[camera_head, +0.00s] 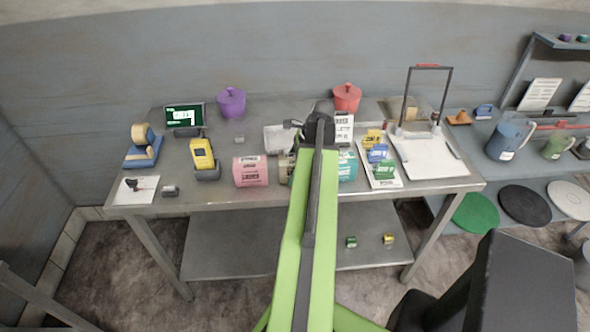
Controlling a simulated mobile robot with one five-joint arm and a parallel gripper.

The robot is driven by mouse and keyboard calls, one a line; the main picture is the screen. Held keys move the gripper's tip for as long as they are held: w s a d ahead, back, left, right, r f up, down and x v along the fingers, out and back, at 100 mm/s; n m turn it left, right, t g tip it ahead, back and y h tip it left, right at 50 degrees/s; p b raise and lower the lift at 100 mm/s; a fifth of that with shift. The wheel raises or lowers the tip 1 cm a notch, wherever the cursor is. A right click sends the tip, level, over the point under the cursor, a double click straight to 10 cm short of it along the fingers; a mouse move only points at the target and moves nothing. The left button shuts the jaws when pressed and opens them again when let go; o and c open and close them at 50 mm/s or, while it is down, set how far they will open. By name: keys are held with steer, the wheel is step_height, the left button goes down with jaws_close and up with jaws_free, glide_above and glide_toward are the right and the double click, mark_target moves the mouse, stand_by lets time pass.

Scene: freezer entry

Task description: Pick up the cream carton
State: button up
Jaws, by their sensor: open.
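The cream carton (284,168) stands near the front edge of the metal table, just right of the pink carton. Only a beige strip of it shows; my green arm hides the rest. The pink carton (250,172) and a teal carton (348,167) stand on either side of it. My gripper (316,128) is at the far end of the arm, above the table and apparently beyond the cream carton. It is open; its fingertips are hard to make out, and I see nothing held.
A yellow scanner (203,157) in its dock and a tape dispenser (143,150) stand left. A purple pot (231,102) and a red pot (347,97) stand at the back. A lower shelf (235,250) sits beneath.

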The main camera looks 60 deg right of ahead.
jaws_close()
stand_by(0.7)
